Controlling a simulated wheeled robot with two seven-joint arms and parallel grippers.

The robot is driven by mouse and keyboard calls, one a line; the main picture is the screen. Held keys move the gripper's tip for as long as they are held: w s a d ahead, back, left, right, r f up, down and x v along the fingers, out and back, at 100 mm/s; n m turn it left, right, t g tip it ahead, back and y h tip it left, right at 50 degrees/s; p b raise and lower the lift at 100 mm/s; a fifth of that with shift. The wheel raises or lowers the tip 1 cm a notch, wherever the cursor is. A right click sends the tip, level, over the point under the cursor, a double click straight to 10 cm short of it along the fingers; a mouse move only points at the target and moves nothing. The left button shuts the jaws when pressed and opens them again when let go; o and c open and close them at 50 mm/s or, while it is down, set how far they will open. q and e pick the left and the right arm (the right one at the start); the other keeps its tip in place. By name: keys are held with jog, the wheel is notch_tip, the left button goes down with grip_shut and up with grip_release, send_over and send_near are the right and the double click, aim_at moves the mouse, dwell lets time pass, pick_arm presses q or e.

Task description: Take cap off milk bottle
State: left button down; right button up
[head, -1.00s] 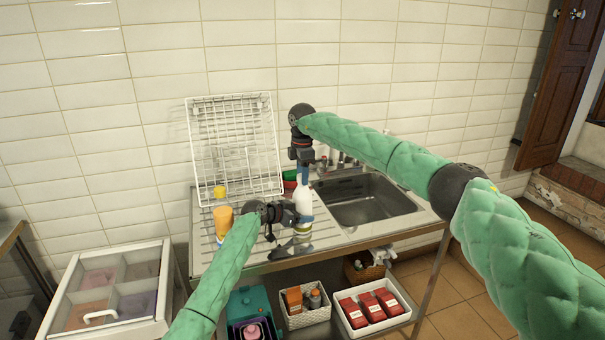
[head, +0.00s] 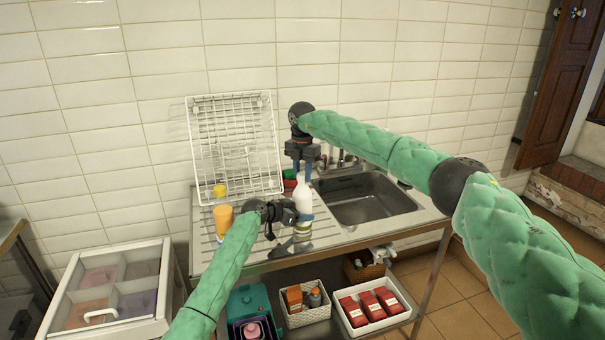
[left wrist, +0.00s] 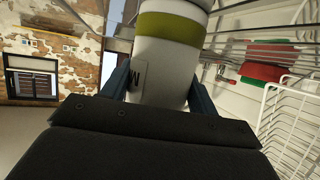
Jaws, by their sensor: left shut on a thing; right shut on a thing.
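The milk bottle (head: 303,200) stands upright on the steel counter, white with a narrow neck and a coloured band low down. In the left wrist view its white body and olive-green band (left wrist: 170,28) show close up. My left gripper (head: 302,214) comes in from the left and is shut around the bottle's body, a blue finger on each side. My right gripper (head: 304,166) points straight down over the bottle's top, its fingers either side of the neck top. It is shut on the cap, which the fingers hide; I cannot tell whether it is loose.
A yellow-capped bottle (head: 220,192) and an orange container (head: 223,216) stand left of my left gripper. A white wire rack (head: 235,150) leans on the wall behind. The sink basin (head: 365,200) lies to the right. Baskets (head: 307,318) sit on the shelf below.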

jog(key=n, duration=2.1)
jog(key=shift+r, duration=0.1)
jog(key=n, duration=0.7)
jog(key=shift+o, duration=0.2)
jog(key=shift+r, duration=0.35)
jog(key=shift+r, duration=0.7)
jog(key=shift+r, duration=0.15)
